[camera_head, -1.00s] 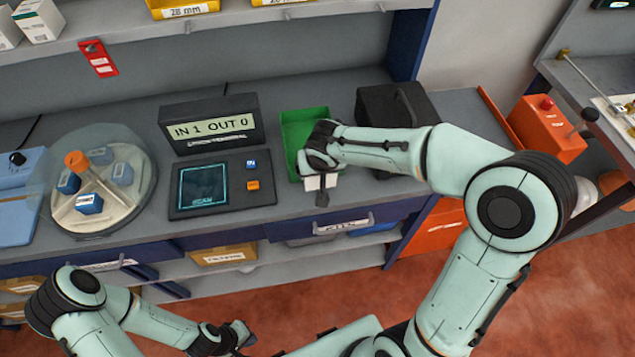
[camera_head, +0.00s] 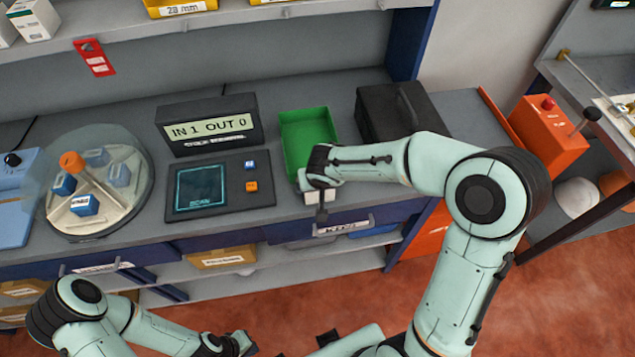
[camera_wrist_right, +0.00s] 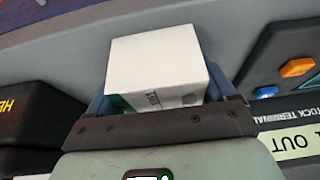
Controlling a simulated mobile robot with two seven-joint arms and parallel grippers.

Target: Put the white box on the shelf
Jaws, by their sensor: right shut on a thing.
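The white box (camera_wrist_right: 155,65) is between the fingers of my right gripper (camera_wrist_right: 160,92) in the right wrist view. In the head view my right gripper (camera_head: 318,192) is over the counter's front edge, just in front of the green tray. A small part of the white box (camera_head: 312,199) shows under it. The upper shelf (camera_head: 250,24) runs across the top, away from the gripper. My left gripper (camera_head: 240,343) is low at the bottom of the head view and empty space lies around it; its fingers are too small to read.
White boxes (camera_head: 35,20) stand at the shelf's left end, with yellow bins (camera_head: 180,6) beside them. The counter holds a round carousel (camera_head: 138,205), the stock terminal (camera_head: 208,124), a scan pad (camera_head: 232,206), the green tray (camera_head: 308,130) and a black case (camera_head: 385,105).

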